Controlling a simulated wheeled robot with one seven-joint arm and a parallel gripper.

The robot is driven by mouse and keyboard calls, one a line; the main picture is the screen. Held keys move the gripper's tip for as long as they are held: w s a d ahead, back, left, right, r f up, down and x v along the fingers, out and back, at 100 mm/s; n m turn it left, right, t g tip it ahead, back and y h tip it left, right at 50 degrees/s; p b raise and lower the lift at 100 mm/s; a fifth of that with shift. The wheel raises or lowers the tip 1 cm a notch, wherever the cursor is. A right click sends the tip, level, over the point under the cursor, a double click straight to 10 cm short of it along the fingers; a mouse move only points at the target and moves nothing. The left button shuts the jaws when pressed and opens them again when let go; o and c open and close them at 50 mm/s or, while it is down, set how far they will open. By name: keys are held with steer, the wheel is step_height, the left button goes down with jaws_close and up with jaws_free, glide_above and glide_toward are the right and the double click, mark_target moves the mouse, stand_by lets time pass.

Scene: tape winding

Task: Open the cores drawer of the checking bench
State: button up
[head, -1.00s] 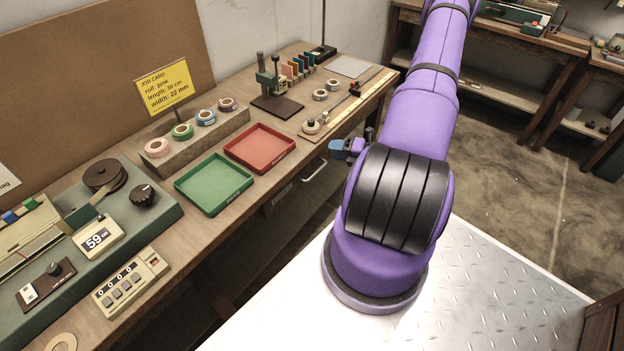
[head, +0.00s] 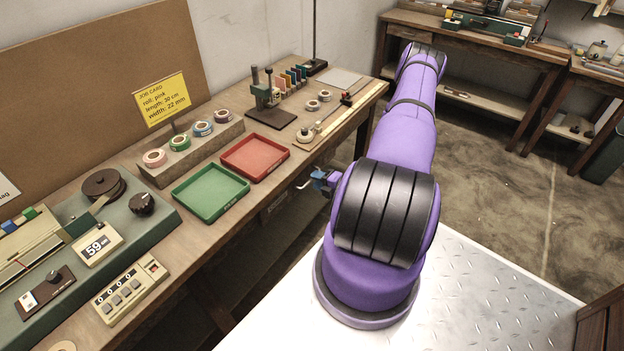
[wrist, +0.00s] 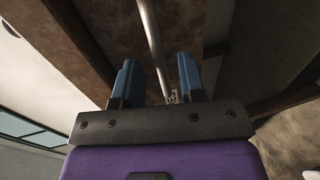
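The checking bench (head: 225,210) runs along the left in the head view. Below its front edge is a drawer with a small pale label (head: 277,203), too small to read. A metal bar handle (head: 303,184) is just right of the label, partly behind my gripper (head: 324,181). In the wrist view the handle (wrist: 151,35) runs lengthwise between the two blue fingers of my gripper (wrist: 157,65). The fingers are apart, with a gap on each side of the bar. The drawer front looks flush with the bench, though my arm and gripper hide part of that area.
On the bench top are a green tray (head: 210,192), a red tray (head: 255,157), a tape rack (head: 190,150) and a green winding machine (head: 95,245). A second bench (head: 480,50) stands at the back right. The floor between is clear.

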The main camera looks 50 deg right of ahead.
steer(key=shift+x, duration=1.4)
jaws_close()
steer(key=f+v, duration=0.2)
steer(key=v, duration=1.1)
steer(key=s+f+v, duration=0.1)
steer(key=f+v, duration=0.2)
steer(key=v, duration=0.9)
steer(key=shift+s+d, duration=0.25)
steer(key=shift+s, duration=0.15)
jaws_free()
